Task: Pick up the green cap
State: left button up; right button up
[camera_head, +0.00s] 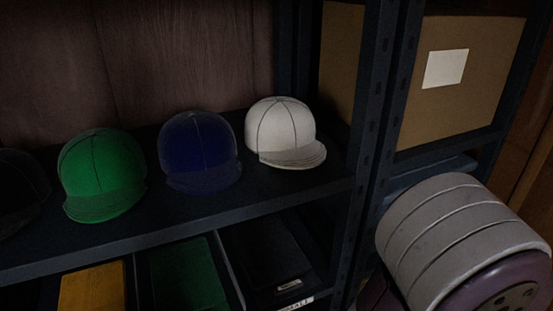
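The green cap (103,172) sits upright on a dark shelf (190,228), at the left of the camera_head view, with its brim facing front. It stands between a black cap at the left edge and a blue cap, a little apart from the blue one. Nothing covers it. No gripper shows in the view. A light grey ribbed arm part with a purple section (460,240), which looks like mine, is at the lower right, well away from the green cap.
The blue cap (199,150), a white cap (284,132) and the black cap (20,188) share the shelf. A dark metal post (368,130) stands to the right. A cardboard box (462,85) is beyond it. Yellow (92,289) and green (187,276) items lie below the shelf.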

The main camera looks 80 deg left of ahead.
aim_at(102, 172)
jog(key=u, duration=0.5)
jog(key=j+u, duration=0.1)
jog(key=u, duration=0.85)
jog(key=j+u, duration=0.1)
jog(key=u, duration=0.9)
jog(key=j+u, duration=0.1)
jog(key=u, duration=0.85)
